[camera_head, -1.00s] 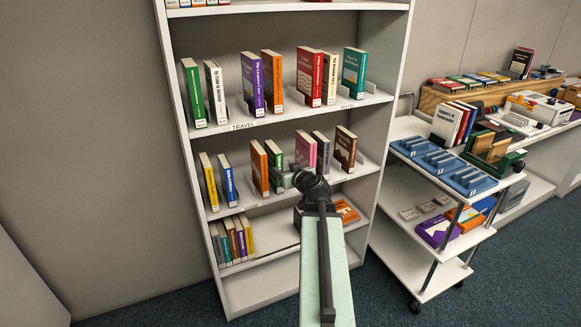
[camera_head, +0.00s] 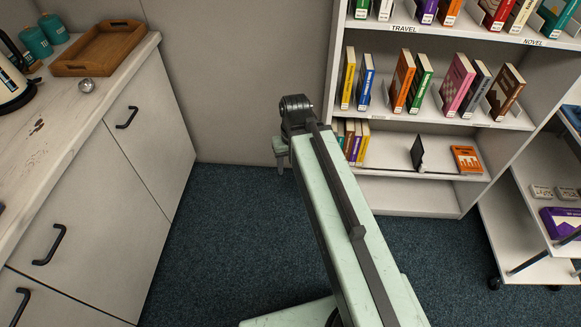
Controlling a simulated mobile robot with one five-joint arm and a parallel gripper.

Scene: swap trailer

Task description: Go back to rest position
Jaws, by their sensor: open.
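My gripper (camera_head: 281,158) is at the end of my pale green arm, near the middle of the head view. It points down, in front of the bare wall and above the carpet, left of the bookshelf. Its fingers look small here, and I see nothing held between them. It is apart from the shelf and from the cabinet.
A white bookshelf (camera_head: 341,65) with rows of upright books stands at the right. A shelved cart (camera_head: 497,236) is at the far right. A cabinet (camera_head: 122,155) bearing a wooden tray (camera_head: 101,48) stands at the left. Carpet (camera_head: 232,225) is clear between cabinet and shelf.

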